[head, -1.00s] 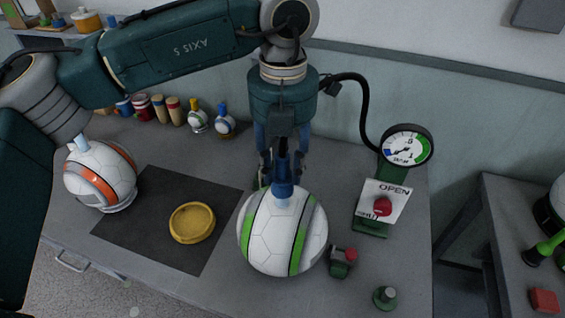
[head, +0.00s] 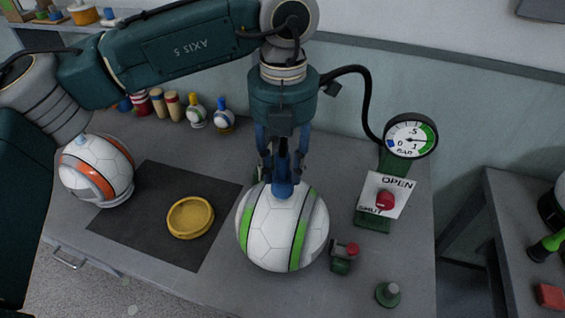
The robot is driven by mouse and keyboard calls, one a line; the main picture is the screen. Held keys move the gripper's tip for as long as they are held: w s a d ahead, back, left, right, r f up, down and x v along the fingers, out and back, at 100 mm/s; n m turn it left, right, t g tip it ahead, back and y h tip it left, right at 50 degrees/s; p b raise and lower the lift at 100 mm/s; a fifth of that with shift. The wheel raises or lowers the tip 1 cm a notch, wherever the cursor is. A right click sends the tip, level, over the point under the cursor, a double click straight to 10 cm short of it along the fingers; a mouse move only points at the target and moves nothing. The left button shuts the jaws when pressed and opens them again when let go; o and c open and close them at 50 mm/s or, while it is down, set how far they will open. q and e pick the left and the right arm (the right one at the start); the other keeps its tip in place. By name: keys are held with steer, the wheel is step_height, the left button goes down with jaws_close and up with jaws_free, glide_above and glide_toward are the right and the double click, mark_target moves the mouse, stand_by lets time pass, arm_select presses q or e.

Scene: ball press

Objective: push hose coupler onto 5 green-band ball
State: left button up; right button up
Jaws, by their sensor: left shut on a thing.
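The green-band ball (head: 277,236), white with green stripes, sits right of the dark mat. My left gripper (head: 283,172) points down above it, shut on the blue hose coupler (head: 283,189). The coupler's lower end meets the top of the ball; whether it is fully seated I cannot tell. The pressure gauge (head: 410,137) has a green arc, and its needle points right, near 1. Below it, the red valve knob (head: 386,201) sits on a plate marked OPEN and SHUT. My right gripper is not in view.
An orange-band ball (head: 97,170) stands at the left. An empty yellow ring dish (head: 190,217) lies on the dark mat (head: 140,244). A small green fitting with a red cap (head: 344,256) sits close right of the ball.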

arm_select(q)
steer(key=o, duration=1.3)
steer(key=shift+c, duration=0.2)
step_height(320, 180, up, 12)
